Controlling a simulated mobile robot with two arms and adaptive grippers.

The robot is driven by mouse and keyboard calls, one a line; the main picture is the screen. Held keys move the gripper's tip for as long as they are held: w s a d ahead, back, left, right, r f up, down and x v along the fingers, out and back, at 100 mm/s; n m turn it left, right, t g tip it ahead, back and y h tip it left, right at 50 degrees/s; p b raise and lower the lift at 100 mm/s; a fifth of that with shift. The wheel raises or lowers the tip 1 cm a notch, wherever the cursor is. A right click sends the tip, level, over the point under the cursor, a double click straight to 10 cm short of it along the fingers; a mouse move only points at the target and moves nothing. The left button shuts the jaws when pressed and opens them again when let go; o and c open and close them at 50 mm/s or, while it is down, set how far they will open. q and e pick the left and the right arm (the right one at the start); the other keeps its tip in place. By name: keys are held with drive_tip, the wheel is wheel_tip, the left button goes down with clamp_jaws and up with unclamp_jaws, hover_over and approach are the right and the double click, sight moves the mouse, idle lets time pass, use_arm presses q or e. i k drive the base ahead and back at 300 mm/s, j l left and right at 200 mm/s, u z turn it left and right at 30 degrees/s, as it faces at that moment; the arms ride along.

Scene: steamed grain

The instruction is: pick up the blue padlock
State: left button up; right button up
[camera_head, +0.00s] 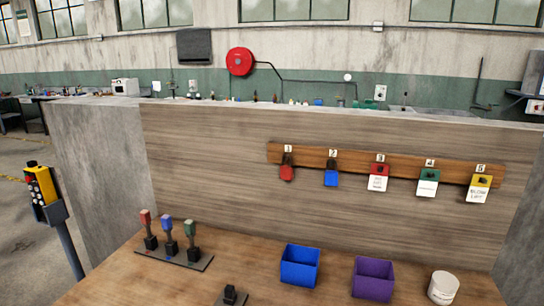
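The blue padlock (331,179) hangs under the number 2 label on a wooden rail (350,160) fixed to the upright wooden panel. Its body is blue, and its upper part is dark and small. A red padlock (287,173) hangs to its left under number 1. Neither of my grippers is in view.
Red, green and yellow tags (378,178) hang at 3 to 5. On the table (130,285) stand a blue bin (299,268), a purple bin (373,281), a white canister (443,288), three coloured levers (171,248) and a small black object (231,295).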

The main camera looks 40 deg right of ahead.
sight(331, 177)
drive_tip(key=z, duration=0.85)
